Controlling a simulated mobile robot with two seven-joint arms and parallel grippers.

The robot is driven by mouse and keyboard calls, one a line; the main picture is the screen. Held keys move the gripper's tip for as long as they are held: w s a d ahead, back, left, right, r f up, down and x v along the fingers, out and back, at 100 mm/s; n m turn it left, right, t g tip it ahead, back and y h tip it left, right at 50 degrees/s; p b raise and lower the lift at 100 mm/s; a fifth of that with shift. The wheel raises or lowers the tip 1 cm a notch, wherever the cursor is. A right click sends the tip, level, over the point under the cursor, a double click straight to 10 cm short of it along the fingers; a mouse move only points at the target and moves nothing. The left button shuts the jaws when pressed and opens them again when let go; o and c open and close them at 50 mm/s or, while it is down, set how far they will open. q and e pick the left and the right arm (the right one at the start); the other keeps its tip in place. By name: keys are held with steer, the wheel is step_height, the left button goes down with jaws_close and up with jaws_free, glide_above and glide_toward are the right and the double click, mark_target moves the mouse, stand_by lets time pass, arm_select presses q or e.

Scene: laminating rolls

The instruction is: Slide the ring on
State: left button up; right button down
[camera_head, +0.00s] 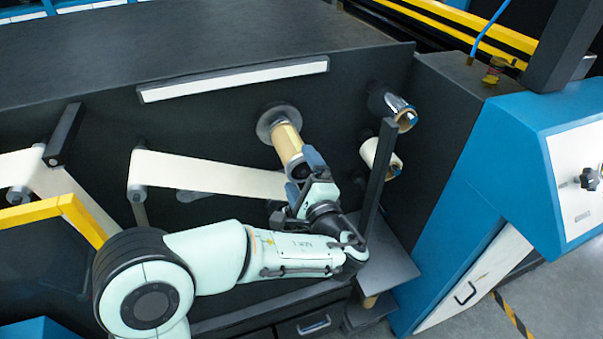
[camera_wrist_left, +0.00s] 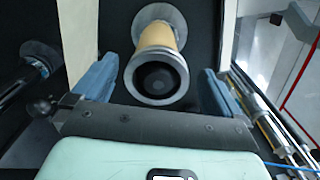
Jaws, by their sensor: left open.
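A tan roll core (camera_head: 286,139) sticks out from the dark machine panel, with a round grey flange (camera_head: 271,117) at its base. In the left wrist view, a grey metal ring (camera_wrist_left: 141,93) with a dark centre is at the near end of the tan core (camera_wrist_left: 157,37). The ring is in line with the core; how far it is on I cannot tell. My left gripper (camera_head: 303,174) is open at this end. In the left wrist view, the fingers of my left gripper (camera_wrist_left: 156,84) stand apart on either side of the ring, with gaps showing. My right gripper is not in view.
Two smaller rollers, a shiny one (camera_head: 395,108) and a cream one (camera_head: 382,157), are to the right, by a dark upright bar (camera_head: 376,178). A cream web (camera_head: 205,173) runs left of the core. A blue cabinet (camera_head: 465,205) stands at the right.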

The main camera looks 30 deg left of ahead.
arm_select(q)
steer(key=b+v, duration=0.2)
steer(key=v, duration=1.1)
steer(key=shift+s, duration=0.15)
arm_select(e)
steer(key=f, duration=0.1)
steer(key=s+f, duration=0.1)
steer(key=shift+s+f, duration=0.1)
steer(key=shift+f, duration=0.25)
